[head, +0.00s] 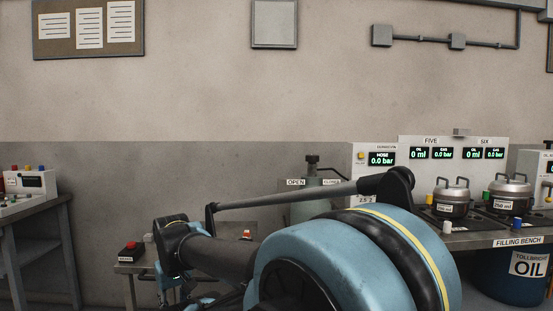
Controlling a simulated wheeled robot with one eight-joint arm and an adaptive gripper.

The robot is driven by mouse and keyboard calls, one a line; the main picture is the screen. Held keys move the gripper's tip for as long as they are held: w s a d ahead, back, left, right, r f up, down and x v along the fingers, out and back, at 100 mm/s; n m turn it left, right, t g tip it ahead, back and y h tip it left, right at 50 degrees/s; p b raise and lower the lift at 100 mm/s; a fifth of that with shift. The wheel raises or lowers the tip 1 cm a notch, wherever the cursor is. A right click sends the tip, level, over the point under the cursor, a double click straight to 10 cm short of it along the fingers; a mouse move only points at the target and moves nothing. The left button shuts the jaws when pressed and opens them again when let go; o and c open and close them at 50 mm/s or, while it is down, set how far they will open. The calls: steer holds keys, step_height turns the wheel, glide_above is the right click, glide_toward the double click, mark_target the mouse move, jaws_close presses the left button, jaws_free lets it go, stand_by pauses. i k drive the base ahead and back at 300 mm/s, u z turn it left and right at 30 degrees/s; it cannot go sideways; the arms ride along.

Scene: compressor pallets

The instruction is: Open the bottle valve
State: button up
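The bottle (300,208) is a grey-green cylinder standing against the back wall, just behind my arm. Its black valve knob (312,162) sits on top of a short neck. An OPEN label (295,182) is left of the neck and a second label, partly legible as CLOSE (331,182), is right of it. My arm's rod and large blue link cross in front and hide the bottle's lower part. I cannot make out my gripper's fingers; the arm's far end goes down at the lower left, apart from the valve in the picture.
The filling bench (500,241) on the right holds two metal pots (452,196) and displays reading zero. A blue oil drum (505,280) stands below it. Another table (40,210) stands far left.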

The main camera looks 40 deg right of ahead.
mark_target(311, 159)
steer(key=u, duration=0.75)
steer(key=k, duration=0.75)
steer(key=z, duration=1.85)
